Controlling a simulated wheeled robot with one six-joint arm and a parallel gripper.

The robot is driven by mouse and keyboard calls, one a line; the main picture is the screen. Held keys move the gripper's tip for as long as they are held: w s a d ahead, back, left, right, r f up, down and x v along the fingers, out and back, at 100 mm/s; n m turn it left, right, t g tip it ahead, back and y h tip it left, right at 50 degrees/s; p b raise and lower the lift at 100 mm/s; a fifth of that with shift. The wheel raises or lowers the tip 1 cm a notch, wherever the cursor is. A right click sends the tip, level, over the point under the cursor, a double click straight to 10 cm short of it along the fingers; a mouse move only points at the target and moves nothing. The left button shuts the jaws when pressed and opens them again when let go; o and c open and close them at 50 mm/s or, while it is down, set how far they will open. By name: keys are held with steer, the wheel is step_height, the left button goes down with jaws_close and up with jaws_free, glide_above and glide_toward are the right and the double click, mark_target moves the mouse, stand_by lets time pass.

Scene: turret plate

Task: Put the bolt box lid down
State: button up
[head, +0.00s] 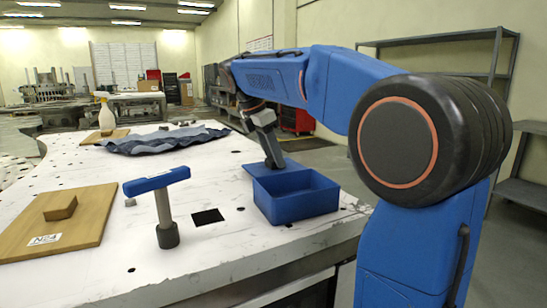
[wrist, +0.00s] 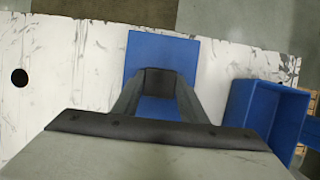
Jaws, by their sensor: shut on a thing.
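The bolt box lid (head: 258,169) is a flat blue panel just behind the open blue bolt box (head: 297,208) in the head view. My gripper (head: 272,160) points down and is shut on the lid. In the wrist view the lid (wrist: 161,48) lies level between and beyond my fingers (wrist: 158,85); what they grip is partly hidden. The lid is off the box, which stands to the right in the wrist view (wrist: 240,105). I cannot tell whether the lid touches the table or hangs a little above it.
The white worktable (head: 215,260) has a black square opening (head: 207,217) left of the box. A T-shaped tool with a blue handle (head: 157,181) stands further left, near a wooden board (head: 90,225). A dark blue cloth (head: 165,139) lies behind. The table's edge is close beyond the lid.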

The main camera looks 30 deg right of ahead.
steer(key=shift+f, duration=0.3)
steer(key=o, duration=1.1)
steer(key=shift+r, duration=0.1)
steer(key=v, duration=1.2)
steer(key=shift+s, duration=0.1)
